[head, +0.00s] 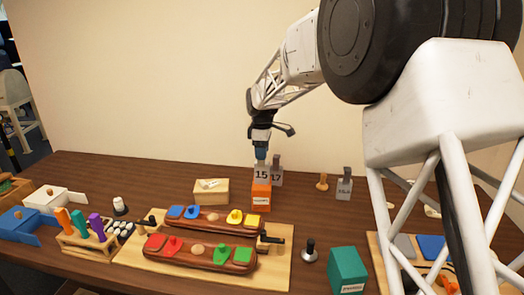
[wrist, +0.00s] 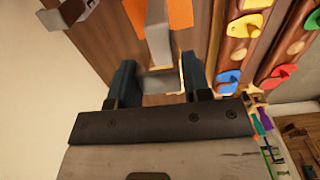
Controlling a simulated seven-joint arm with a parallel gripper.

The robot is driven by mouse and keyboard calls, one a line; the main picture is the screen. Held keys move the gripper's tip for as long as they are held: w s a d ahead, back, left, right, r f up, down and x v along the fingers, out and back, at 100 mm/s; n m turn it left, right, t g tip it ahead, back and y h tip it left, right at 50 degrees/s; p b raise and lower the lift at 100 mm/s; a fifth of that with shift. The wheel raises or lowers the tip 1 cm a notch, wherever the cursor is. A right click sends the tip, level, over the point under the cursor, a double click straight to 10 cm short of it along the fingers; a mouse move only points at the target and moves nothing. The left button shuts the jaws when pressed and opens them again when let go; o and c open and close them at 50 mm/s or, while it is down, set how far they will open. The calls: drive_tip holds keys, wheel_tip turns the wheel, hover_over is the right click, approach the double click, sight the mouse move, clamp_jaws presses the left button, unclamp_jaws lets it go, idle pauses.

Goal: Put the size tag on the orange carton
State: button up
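The orange carton (head: 261,200) stands upright on the table behind the wooden board, with a small white label on its front. A grey size tag marked 15 (head: 261,175) is upright at the carton's top; I cannot tell whether it rests there or hangs just above. My gripper (head: 261,155) is directly over this tag and hides its upper end. In the wrist view, my two blue fingers (wrist: 160,84) have the tag's grey upper end between them, seemingly touching both sides. The orange carton (wrist: 180,14) lies beyond, on both sides of the grey tag (wrist: 159,40).
A grey tag marked 17 (head: 278,172) stands close behind to the right. Another grey tag (head: 344,188) stands farther right. A wooden box (head: 210,191) is to the left. The board (head: 190,275) with colourful knobbed pieces fills the front. A green carton (head: 347,268) stands front right.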

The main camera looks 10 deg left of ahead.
drive_tip(key=o, duration=0.3)
drive_tip(key=shift+r, duration=0.15)
wheel_tip(320, 180, up, 12)
idle(0.8)
drive_tip(key=shift+d, duration=0.1)
idle(0.6)
drive_tip(key=s+d+r+m+t, duration=0.1)
drive_tip(key=s+d+r+m, duration=0.2)
drive_tip(key=s+d+m, duration=1.3)
drive_tip(key=s+d+f, duration=0.3)
drive_tip(key=s+d, duration=0.2)
drive_tip(key=s, duration=0.6)
drive_tip(key=s+d+f+m+t, duration=0.1)
drive_tip(key=s+d+f, duration=0.3)
drive_tip(key=s, duration=0.8)
drive_tip(key=s+d+f+m, duration=0.1)
drive_tip(key=s+d+f, duration=0.3)
drive_tip(key=s+d, duration=0.3)
drive_tip(key=s, duration=0.5)
drive_tip(key=shift+t, duration=0.3)
